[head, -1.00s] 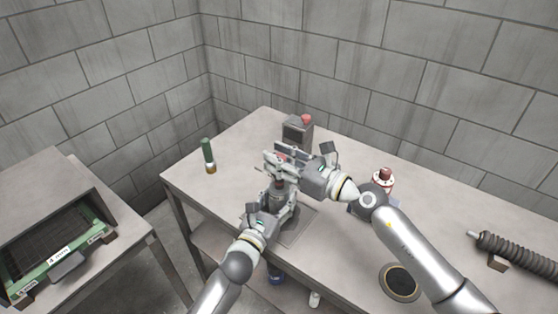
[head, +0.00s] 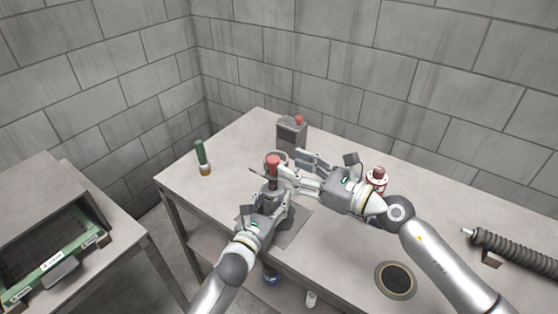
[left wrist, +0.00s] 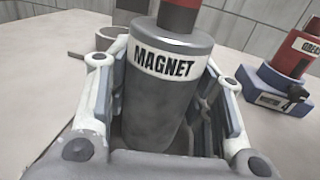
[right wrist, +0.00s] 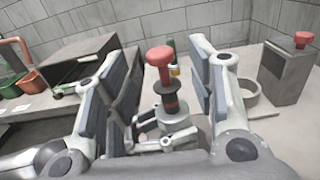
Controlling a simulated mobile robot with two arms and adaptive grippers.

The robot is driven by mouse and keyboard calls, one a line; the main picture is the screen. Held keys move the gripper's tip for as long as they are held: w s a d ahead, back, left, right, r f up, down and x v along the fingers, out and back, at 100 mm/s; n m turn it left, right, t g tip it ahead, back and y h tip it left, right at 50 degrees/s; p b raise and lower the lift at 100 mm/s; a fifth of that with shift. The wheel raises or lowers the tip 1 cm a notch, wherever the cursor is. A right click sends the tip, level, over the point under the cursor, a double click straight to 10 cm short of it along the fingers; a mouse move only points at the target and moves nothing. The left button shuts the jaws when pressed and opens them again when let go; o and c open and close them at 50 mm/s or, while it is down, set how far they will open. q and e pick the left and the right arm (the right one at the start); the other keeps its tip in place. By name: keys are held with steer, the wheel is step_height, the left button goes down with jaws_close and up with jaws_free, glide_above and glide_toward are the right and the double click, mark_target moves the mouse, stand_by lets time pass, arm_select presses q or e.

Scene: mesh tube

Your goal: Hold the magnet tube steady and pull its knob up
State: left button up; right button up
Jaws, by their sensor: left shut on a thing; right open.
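The magnet tube is a grey cylinder labelled MAGNET, seen in the left wrist view (left wrist: 160,100). It stands upright near the middle of the table. Its red knob (head: 273,161) sits on a red stem with a dark band, clear in the right wrist view (right wrist: 160,56). My left gripper (head: 272,202) is shut on the tube's body, one finger on each side. My right gripper (head: 292,172) is open, to the right of the knob. In the right wrist view the knob shows between its open fingers; I cannot tell whether it lies within their reach. The tube's base is hidden.
A grey box with a red button (head: 292,132) stands behind. A green tube (head: 201,155) stands at the left, a red-and-white device (head: 376,180) behind my right gripper. A round dark pad (head: 396,279) and ribbed hose (head: 515,250) lie at the right.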

steer(key=shift+v, duration=2.7)
arm_select(q)
steer(key=o, duration=1.3)
